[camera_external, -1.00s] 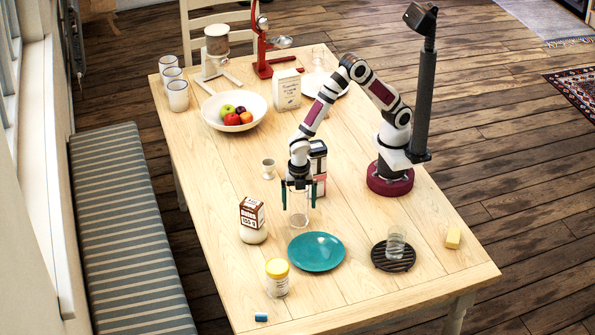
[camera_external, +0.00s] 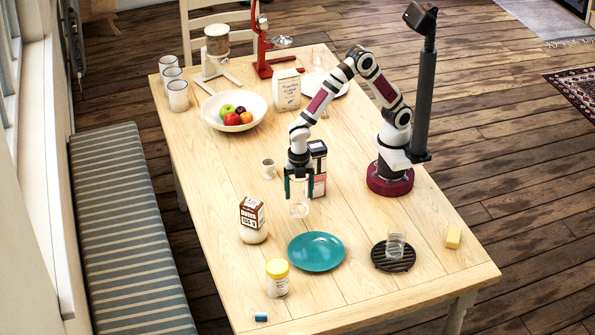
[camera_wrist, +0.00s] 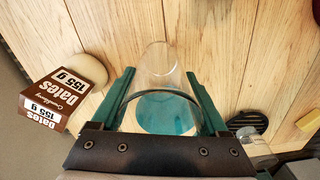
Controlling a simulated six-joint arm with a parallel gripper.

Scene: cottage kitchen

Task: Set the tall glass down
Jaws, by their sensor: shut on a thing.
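The tall glass (camera_external: 299,207) is clear and empty. It is held upright between the fingers of my gripper (camera_external: 300,190), just behind the teal plate (camera_external: 316,252). In the wrist view the glass (camera_wrist: 160,66) stands between the two green fingers of my gripper (camera_wrist: 163,100), and its rim is close to the camera. The teal plate shows through the glass there. I cannot tell whether the base of the glass touches the table (camera_external: 225,170).
A short glass (camera_external: 395,245) sits on a black trivet (camera_external: 380,262). An egg cup (camera_external: 268,168) and a yellow-lidded jar (camera_external: 277,278) are nearby.

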